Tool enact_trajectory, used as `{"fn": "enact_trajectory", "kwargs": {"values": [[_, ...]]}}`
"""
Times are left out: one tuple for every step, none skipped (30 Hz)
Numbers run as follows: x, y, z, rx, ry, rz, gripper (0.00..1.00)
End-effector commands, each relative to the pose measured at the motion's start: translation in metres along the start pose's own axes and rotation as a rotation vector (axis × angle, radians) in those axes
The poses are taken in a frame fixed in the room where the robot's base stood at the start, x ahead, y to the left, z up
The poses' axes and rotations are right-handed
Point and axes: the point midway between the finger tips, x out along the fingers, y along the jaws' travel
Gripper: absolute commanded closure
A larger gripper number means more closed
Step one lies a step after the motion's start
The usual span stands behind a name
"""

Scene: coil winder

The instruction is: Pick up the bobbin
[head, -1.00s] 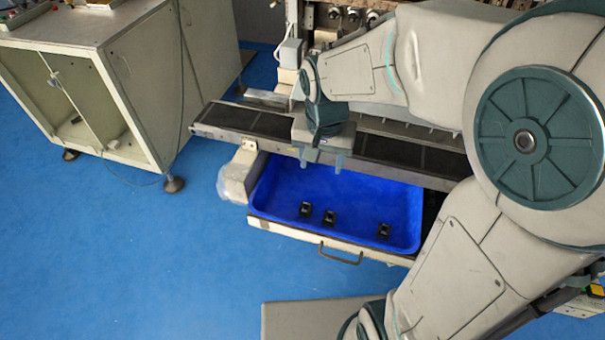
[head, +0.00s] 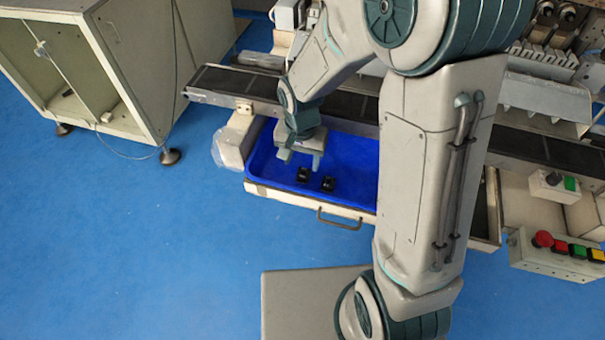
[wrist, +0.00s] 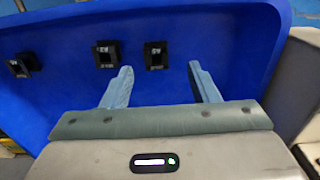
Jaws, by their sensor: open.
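Black bobbins lie in a blue tray (head: 262,160). In the head view I see one bobbin (head: 304,174) and another bobbin (head: 328,183) to its right, near the tray's front edge. The wrist view shows three bobbins: a left bobbin (wrist: 22,66), a middle bobbin (wrist: 106,54) and a right bobbin (wrist: 156,55). My gripper (head: 301,164) is over the tray, just behind the bobbins in the head view. It is open and empty. In the wrist view the right bobbin is beyond the gap between my fingertips (wrist: 160,70). My arm hides the tray's right part in the head view.
A dark conveyor rail (head: 240,98) runs behind the tray. A drawer handle (head: 339,220) sticks out at the front. A grey cabinet (head: 125,60) stands at the left. A button box (head: 555,252) is at the right. The blue floor in front is open.

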Motion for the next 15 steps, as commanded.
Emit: {"fn": "enact_trajectory", "kwargs": {"values": [[0.005, 0.001, -0.001, 0.001, -0.003, 0.002, 0.45], [0.009, 0.002, -0.001, 0.002, -0.004, 0.002, 0.45], [0.013, 0.003, -0.002, 0.002, -0.005, 0.002, 0.45], [0.018, 0.004, -0.003, 0.002, -0.005, 0.002, 0.45], [0.022, 0.005, -0.004, 0.002, -0.005, 0.003, 0.45], [0.026, 0.005, -0.005, 0.001, -0.004, 0.002, 0.45], [0.031, 0.006, -0.005, 0.001, -0.005, 0.003, 0.45], [0.035, 0.005, -0.005, 0.001, -0.004, 0.002, 0.45], [0.039, 0.005, -0.006, 0.001, -0.003, 0.002, 0.45], [0.042, 0.005, -0.005, 0.001, -0.004, 0.002, 0.45], [0.044, 0.005, -0.006, 0.001, -0.003, 0.002, 0.45], [0.046, 0.005, -0.006, 0.001, -0.001, 0.001, 0.45], [0.047, 0.005, -0.006, 0.001, -0.001, 0.0, 0.45], [0.048, 0.005, -0.006, 0.001, -0.001, 0.0, 0.45], [0.049, 0.005, -0.006, 0.001, -0.001, 0.0, 0.45]]}}
